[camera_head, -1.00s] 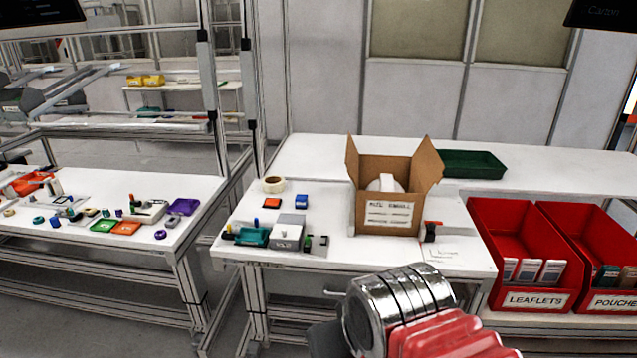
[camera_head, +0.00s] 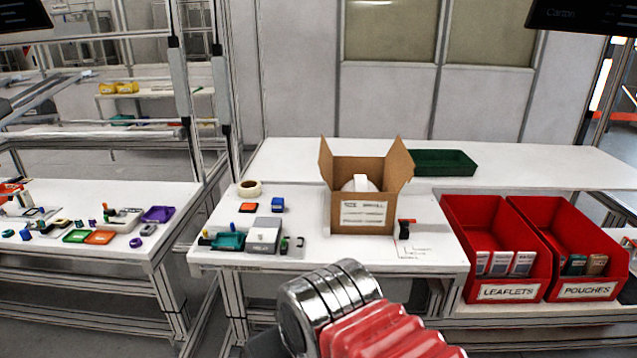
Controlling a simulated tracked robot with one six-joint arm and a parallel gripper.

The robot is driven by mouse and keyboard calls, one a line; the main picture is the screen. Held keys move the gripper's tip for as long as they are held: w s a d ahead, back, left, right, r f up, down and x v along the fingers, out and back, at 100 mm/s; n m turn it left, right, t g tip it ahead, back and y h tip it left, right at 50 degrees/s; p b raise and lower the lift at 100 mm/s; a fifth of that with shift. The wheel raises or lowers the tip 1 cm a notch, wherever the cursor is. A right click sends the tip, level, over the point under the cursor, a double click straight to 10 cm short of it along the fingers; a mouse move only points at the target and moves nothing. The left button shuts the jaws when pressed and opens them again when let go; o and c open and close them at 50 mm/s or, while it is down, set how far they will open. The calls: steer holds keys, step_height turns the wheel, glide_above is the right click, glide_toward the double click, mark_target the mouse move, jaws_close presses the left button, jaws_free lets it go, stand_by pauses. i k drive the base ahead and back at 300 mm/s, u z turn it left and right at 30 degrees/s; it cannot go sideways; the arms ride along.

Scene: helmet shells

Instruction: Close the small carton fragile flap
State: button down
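The small carton (camera_head: 345,214) stands upright on the white table, with its top open and a white label on its front. Its left flap (camera_head: 326,164) and right flap (camera_head: 400,165) stand up and lean outward. A rounded white object (camera_head: 359,183) shows inside. I cannot read which flap is marked fragile. My arm, chrome and red, reaches into the bottom of the view in front of the table, apart from the carton. The fingers of my gripper do not show.
A dark green tray (camera_head: 441,163) lies behind the carton. Red bins labelled LEAFLETS (camera_head: 508,292) and POUCHES (camera_head: 587,290) stand at the right. A tape roll (camera_head: 249,188), a teal tool (camera_head: 230,241) and a grey box (camera_head: 264,234) sit left of the carton. The back of the table is mostly clear.

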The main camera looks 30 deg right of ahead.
mark_target(325, 155)
steer(key=z, duration=0.05)
steer(key=i, duration=1)
steer(key=u, duration=0.05)
